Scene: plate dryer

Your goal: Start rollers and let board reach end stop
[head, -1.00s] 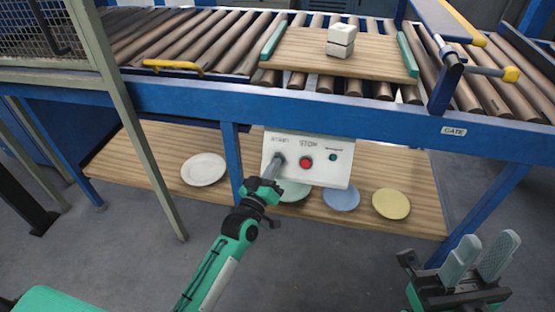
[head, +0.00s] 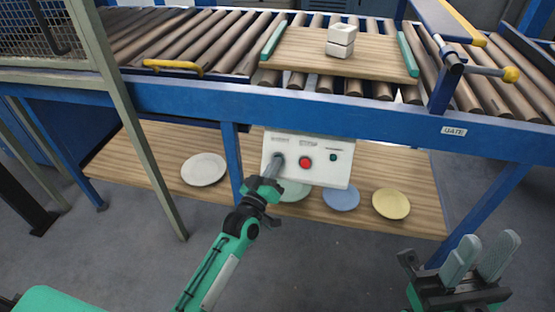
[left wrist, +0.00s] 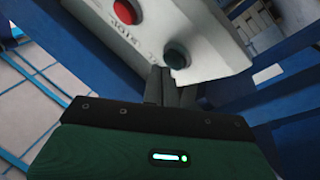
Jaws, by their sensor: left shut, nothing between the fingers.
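A white control panel (head: 335,175) hangs below the blue frame. It has a red button (head: 305,162) in the middle and a small green button (head: 333,157) at its right. My left gripper (head: 275,161) is shut and empty, its tips at the panel's left button, which they hide. My right gripper (head: 488,240) is open and empty, low at the right.
A blue gate post (head: 442,85) with yellow-tipped handle (head: 510,74) stands right of the board. A yellow handle (head: 172,66) is on the frame's left. The lower wooden shelf (head: 135,165) holds several plates. A grey-green post (head: 130,125) rises at left.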

